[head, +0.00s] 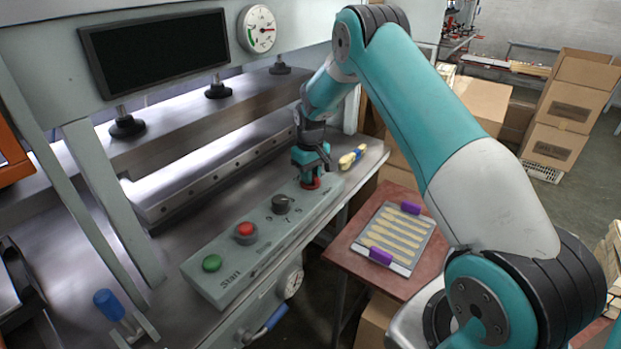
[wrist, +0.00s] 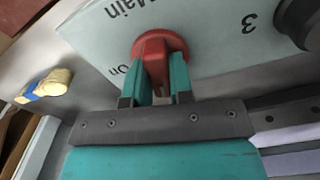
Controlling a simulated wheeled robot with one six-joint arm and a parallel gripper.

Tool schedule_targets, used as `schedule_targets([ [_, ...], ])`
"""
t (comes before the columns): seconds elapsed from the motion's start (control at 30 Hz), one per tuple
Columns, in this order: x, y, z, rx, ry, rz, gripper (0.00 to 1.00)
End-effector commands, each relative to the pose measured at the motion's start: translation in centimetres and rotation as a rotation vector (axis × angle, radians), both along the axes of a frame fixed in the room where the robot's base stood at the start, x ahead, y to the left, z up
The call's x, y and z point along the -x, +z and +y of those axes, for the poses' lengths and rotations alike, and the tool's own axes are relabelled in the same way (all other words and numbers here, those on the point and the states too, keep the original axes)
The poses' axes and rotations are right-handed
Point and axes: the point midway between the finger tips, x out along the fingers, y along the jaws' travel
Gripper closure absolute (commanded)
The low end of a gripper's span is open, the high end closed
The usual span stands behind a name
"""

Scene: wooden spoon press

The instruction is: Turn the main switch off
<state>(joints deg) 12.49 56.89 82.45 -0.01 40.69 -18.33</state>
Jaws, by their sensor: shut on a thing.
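The main switch is a red rotary knob (wrist: 158,46) on the pale green control box (head: 229,271), beside the words "Main" and "On" in the wrist view. In the head view only a bit of its red base (head: 311,184) shows below my gripper. My gripper (wrist: 160,84) is shut on the red knob, with one teal finger on each side of its grip bar. In the head view my gripper (head: 311,170) points down at the far right end of the box. Part of the lettering around the knob is hidden by the fingers.
The box also carries a green Start button (head: 211,263), a red button (head: 245,229) and a black selector knob (head: 281,203). A yellow and blue object (head: 352,157) lies right of my gripper. A tray of wooden pieces (head: 424,224) sits on the side table. The press beam stands behind the box.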

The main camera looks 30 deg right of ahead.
Motion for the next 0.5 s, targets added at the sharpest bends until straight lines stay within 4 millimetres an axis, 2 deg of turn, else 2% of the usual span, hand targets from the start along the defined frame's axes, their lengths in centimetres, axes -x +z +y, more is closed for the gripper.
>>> schedule_targets([
  [0.2, -0.08, 0.04, -0.03, 0.001, 0.141, -0.003, 1.00],
  [0.5, -0.07, 0.10, -0.03, 0.001, 0.242, -0.002, 1.00],
])
